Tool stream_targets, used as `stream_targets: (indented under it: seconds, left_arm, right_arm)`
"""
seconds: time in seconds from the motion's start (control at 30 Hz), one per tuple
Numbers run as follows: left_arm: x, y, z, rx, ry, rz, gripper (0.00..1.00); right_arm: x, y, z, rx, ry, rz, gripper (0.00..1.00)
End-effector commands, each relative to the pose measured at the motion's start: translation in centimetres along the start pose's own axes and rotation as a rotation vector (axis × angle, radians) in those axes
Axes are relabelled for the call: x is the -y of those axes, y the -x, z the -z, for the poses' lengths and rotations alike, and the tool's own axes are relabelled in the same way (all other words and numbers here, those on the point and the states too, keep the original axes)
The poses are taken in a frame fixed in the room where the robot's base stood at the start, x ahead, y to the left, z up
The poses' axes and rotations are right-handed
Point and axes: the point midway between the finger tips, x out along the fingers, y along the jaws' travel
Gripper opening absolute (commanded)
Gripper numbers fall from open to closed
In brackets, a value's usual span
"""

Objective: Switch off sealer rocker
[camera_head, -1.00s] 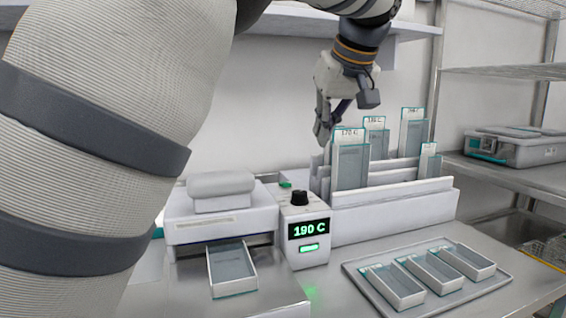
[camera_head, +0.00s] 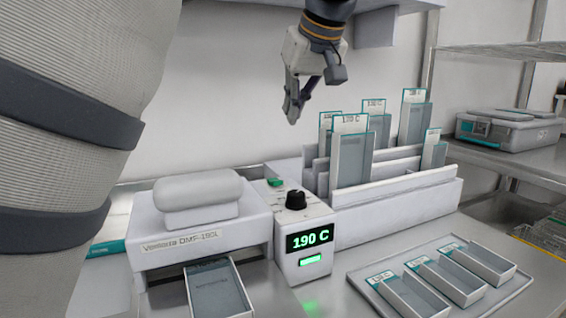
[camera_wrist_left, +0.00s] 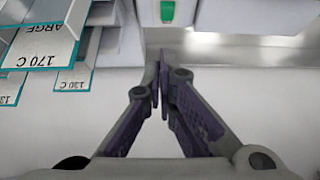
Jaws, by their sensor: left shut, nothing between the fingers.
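The sealer (camera_head: 200,235) stands on the bench with its control box (camera_head: 305,250) on its right side. The box has a black knob (camera_head: 296,199), a lit "190 C" display (camera_head: 309,239) and a green lit bar below it. The green rocker (camera_head: 275,183) sits on top, behind the knob; it also shows at the top of the left wrist view (camera_wrist_left: 167,12). My left gripper (camera_head: 293,118) is shut and empty, pointing down above and behind the rocker, apart from it. In the left wrist view its fingertips (camera_wrist_left: 160,88) meet below the rocker. My right gripper is not in view.
A rack (camera_head: 395,200) of upright pouches stands right of the rocker, close to my gripper. A tray (camera_head: 515,290) with several small open boxes lies at the front right. An open pouch tray (camera_head: 218,290) sticks out of the sealer. A wall and shelf are behind.

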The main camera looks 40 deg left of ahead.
Motion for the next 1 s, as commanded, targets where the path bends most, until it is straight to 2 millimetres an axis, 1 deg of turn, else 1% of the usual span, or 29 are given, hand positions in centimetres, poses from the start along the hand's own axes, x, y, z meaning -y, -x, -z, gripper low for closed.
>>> stream_targets:
  seconds: [0.07, 0.17, 0.4, 0.53, 0.6, 0.73, 0.83, 1.0]
  left_arm:
    - [0.0, -0.6, 0.0, 0.002, -0.001, 0.003, 0.00]
    - [0.1, -2.2, 0.0, 0.004, 0.000, 0.003, 0.00]
    - [0.1, -7.5, -0.1, 0.005, -0.001, 0.003, 0.00]
    - [0.1, -10.2, -0.1, 0.005, 0.000, 0.002, 0.00]
    - [0.1, -11.0, -1.1, 0.003, -0.002, 0.002, 0.00]
    - [0.1, -12.2, -2.2, 0.001, -0.001, 0.002, 0.00]
    - [0.1, -12.7, -2.7, 0.001, 0.000, 0.000, 0.00]
    - [0.0, -12.8, -2.9, 0.000, 0.000, -0.001, 0.00]
  right_arm:
    - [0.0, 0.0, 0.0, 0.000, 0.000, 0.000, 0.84]
    - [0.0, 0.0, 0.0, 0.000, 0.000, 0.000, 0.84]
    - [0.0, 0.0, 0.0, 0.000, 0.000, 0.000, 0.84]
    - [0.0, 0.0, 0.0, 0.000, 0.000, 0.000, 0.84]
    - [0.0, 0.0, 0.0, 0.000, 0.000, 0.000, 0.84]
    - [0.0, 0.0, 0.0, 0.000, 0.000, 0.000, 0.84]
    - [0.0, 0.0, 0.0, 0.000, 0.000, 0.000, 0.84]
    - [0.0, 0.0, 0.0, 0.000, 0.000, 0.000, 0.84]
